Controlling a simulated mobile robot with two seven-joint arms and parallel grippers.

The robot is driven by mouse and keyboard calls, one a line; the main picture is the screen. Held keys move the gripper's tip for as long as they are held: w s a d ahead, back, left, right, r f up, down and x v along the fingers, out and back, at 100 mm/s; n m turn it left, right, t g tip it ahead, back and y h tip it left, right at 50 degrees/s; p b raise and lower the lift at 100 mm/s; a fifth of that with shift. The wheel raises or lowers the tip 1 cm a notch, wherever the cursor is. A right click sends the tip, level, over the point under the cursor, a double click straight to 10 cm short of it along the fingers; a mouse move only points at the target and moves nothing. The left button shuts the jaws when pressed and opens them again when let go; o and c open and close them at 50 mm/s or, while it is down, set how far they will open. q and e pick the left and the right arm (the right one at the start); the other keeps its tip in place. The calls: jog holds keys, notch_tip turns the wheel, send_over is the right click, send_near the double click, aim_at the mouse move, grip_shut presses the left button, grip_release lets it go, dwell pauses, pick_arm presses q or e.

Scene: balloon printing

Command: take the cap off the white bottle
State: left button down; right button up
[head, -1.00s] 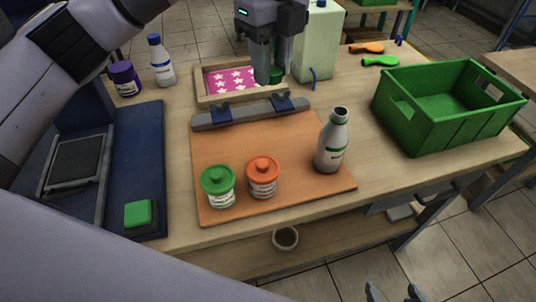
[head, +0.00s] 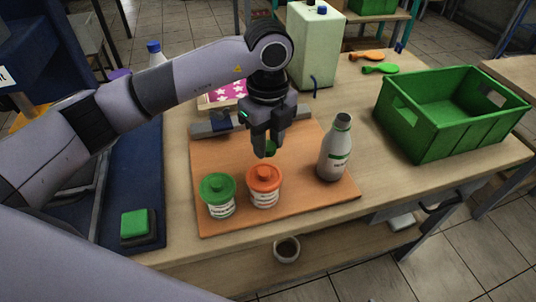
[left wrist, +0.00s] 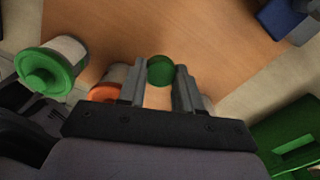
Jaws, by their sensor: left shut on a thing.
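The white bottle (head: 335,152) with a grey-green band stands upright on the right part of the orange-brown board (head: 300,212). Its top looks dark, like an open mouth, with no clear cap on it. My left gripper (head: 268,150) is left of the bottle and apart from it, above the board behind the orange-lidded jar. It is shut on a small green cap (head: 271,148). The round green cap also shows between the fingertips in the left wrist view (left wrist: 161,70). My right gripper is not in view.
A green-lidded jar (head: 218,195) and an orange-lidded jar (head: 264,186) stand at the board's front. A green crate (head: 440,140) is at the right. A pale green canister (head: 315,50) stands behind. Table between bottle and crate is clear.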

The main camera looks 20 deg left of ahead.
aim_at(268, 146)
pick_arm(q)
jog(key=shift+f, duration=2.25)
jog(key=shift+f+b, duration=0.25)
jog(key=shift+b, duration=0.05)
jog(key=c, duration=0.8)
grip_release()
jog(key=shift+r, duration=0.1)
jog(key=shift+r, duration=0.1)
